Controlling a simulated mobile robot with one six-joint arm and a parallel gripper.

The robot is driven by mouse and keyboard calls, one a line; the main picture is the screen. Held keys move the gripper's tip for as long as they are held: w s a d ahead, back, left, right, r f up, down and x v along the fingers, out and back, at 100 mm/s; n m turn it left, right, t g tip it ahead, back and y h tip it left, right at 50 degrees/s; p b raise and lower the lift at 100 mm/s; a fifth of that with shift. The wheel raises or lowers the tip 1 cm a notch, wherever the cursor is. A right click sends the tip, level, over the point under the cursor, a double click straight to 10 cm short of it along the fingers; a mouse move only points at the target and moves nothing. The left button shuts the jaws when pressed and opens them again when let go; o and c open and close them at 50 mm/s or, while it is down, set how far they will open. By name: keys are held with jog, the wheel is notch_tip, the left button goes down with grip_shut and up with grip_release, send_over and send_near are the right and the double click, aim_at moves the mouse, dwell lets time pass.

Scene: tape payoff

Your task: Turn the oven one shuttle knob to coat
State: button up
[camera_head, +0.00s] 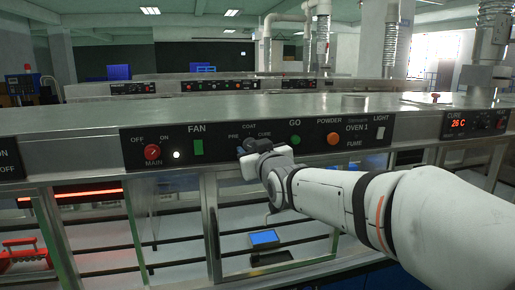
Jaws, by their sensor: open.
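The oven one control panel (225,157) is a black strip on the front of the long metal housing, labelled "OVEN 1". The words PRE, COAT and CURE arc over the place of the shuttle knob. My gripper (246,151) is at that place, just under the COAT label, with my white arm reaching in from the right. The gripper hides most or all of the knob, so its pointer cannot be seen. The gripper is open; whether its fingers stand around the knob or touch it cannot be told.
Left of my gripper are a red MAIN knob (152,152), a white lamp (176,155) and a green FAN switch (198,147). Right are a green GO button (295,140), an orange POWDER button (333,138) and a LIGHT switch (381,133). Glass doors are below.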

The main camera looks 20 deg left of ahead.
jog(key=shift+c, duration=0.6)
jog(key=c, duration=0.9)
